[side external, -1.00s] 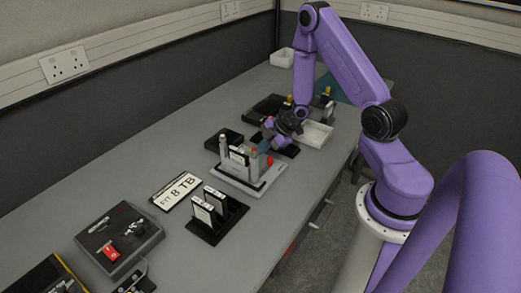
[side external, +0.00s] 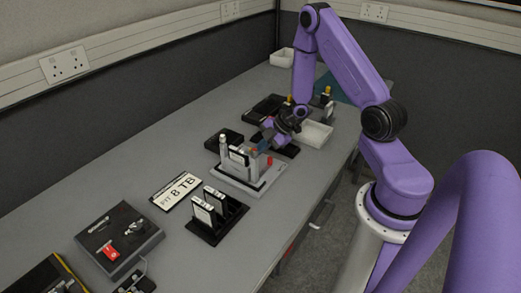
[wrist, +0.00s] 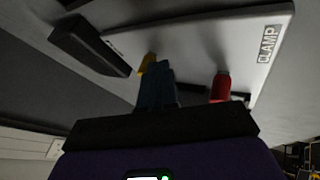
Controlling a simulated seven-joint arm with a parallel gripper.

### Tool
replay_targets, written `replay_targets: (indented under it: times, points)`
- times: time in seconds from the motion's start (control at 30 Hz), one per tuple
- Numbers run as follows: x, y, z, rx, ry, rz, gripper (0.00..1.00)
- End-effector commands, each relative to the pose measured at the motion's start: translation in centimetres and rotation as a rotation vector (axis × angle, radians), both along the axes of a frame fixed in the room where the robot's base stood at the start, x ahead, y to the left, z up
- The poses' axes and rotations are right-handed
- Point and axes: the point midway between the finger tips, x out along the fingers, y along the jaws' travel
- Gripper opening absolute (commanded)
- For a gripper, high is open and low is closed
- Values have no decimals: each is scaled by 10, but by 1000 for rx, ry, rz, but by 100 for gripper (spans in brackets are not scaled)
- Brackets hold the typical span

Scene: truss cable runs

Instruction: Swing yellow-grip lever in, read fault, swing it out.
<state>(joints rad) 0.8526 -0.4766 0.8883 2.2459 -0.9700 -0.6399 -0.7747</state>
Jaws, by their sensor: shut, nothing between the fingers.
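In the wrist view a yellow grip (wrist: 146,64) stands on a pale grey plate (wrist: 205,45) labelled CLAMP. My gripper (wrist: 156,75) is shut and empty, its dark blue fingers close against the yellow grip and partly hiding it; I cannot tell if they touch. A red grip (wrist: 220,86) stands to the right of the fingers. In the side view my gripper (side external: 262,143) is low over the grey fixture (side external: 232,180), near the red grip (side external: 269,160). The yellow grip there is hidden or too small to tell. No fault readout can be read.
A control box with a red switch (side external: 110,251) is at front left. A white tray (side external: 315,134) stands behind my gripper.

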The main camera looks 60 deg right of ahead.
Motion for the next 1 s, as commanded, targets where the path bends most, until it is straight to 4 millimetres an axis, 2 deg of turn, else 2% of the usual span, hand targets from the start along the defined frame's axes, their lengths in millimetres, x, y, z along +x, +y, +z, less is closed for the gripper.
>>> replay_targets:
  times: [0.57, 1.0]
  points:
    - [4, -6, 0, -2, 0, 98, 0]
    - [16, -18, 0, -2, -2, 337, 0]
